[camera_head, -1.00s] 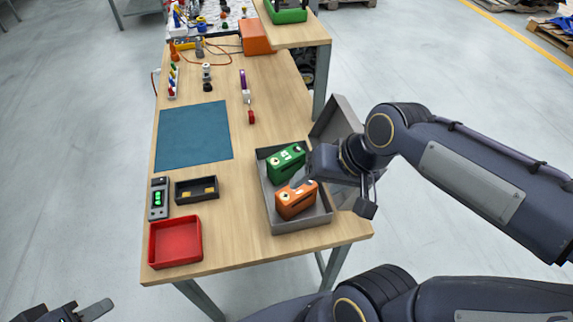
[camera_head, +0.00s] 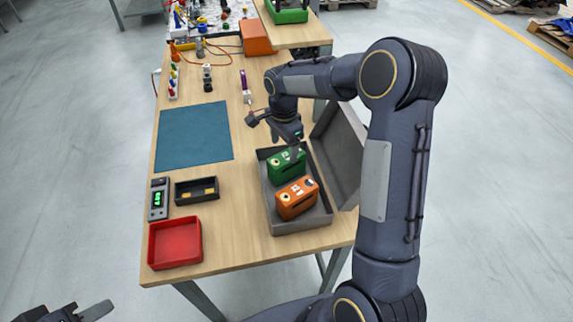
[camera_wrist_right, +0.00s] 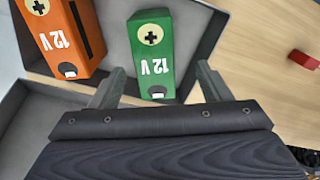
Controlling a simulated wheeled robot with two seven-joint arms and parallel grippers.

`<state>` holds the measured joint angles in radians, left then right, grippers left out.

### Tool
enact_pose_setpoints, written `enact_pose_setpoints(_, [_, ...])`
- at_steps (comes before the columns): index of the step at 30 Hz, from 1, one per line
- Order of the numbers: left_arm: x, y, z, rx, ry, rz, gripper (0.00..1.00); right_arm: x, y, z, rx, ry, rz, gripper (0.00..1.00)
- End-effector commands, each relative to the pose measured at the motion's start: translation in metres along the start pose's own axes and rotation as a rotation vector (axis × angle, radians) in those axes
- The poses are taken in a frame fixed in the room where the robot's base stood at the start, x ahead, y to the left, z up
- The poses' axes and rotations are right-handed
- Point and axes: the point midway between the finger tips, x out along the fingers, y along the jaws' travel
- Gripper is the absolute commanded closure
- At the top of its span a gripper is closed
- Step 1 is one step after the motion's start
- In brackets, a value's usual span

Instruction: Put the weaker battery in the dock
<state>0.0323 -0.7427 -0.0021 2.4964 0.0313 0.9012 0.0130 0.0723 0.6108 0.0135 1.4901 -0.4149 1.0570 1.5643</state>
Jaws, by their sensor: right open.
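A green battery (camera_head: 287,165) and an orange battery (camera_head: 297,198) stand in a grey lidded case (camera_head: 287,228). Both carry "12 V" in the right wrist view, the green one (camera_wrist_right: 152,50) and the orange one (camera_wrist_right: 62,35). My right gripper (camera_head: 285,143) is open above the green battery. In the right wrist view its fingers (camera_wrist_right: 160,75) lie to either side of the green battery's near end, holding nothing. A black dock-like tray (camera_head: 196,202) with yellow contacts sits left of the case. My left gripper (camera_head: 85,312) is partly cut off at the lower left.
A grey meter (camera_head: 158,200) with a green display stands beside the black tray; its reading is too small to tell. A red tray (camera_head: 175,243) lies in front. A blue mat (camera_head: 194,137) covers clear table. The case's raised lid (camera_head: 340,150) is at its right.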

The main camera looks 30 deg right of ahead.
Motion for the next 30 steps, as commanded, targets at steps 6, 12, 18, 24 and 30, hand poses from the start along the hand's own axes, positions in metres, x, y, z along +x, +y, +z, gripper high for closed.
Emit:
enact_pose_setpoints(6, [-0.009,0.004,-0.005,0.0,0.0,0.0,0.64,0.029,0.008,-0.003,0.0,-0.003,0.005,0.29])
enact_pose_setpoints(12, [-0.011,0.005,-0.006,0.0,0.0,0.0,0.64,0.051,0.008,-0.003,-0.002,-0.003,0.001,0.29])
enact_pose_setpoints(18, [-0.011,0.005,-0.006,0.0,0.0,0.0,0.64,0.054,0.007,-0.003,-0.002,-0.002,-0.001,0.29])
enact_pose_setpoints(24, [-0.011,0.005,-0.006,0.0,0.0,0.0,0.64,0.053,0.007,-0.003,-0.002,-0.002,0.0,0.49])
enact_pose_setpoints(30, [-0.011,0.005,-0.006,0.0,0.0,0.0,0.64,0.053,0.007,-0.003,-0.002,-0.002,0.0,0.75])
